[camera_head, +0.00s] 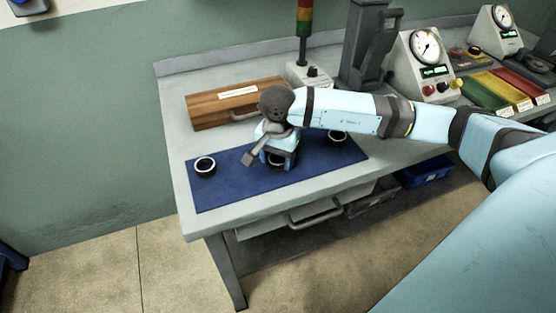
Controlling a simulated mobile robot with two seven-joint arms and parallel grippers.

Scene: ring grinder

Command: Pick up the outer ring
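A blue mat (235,187) lies on the front of the workbench. A dark ring with a pale rim (205,166) lies near its left end. A second ring (337,138) lies near its right end, partly covered by my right arm. A third dark round part (275,159) shows low between the fingers of my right gripper, mostly hidden. I cannot tell which of these is the outer ring. My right gripper (277,163) points down over the middle of the mat. Its fingertips are small and partly hidden, so its opening and any hold are unclear. My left gripper is out of view.
A wooden box (222,105) with a handle stands behind the mat. A signal tower (304,40), a grey machine (365,50) and gauge units (424,68) stand farther back and right. Yellow, green and red trays (492,92) lie at the right. The mat's front left is clear.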

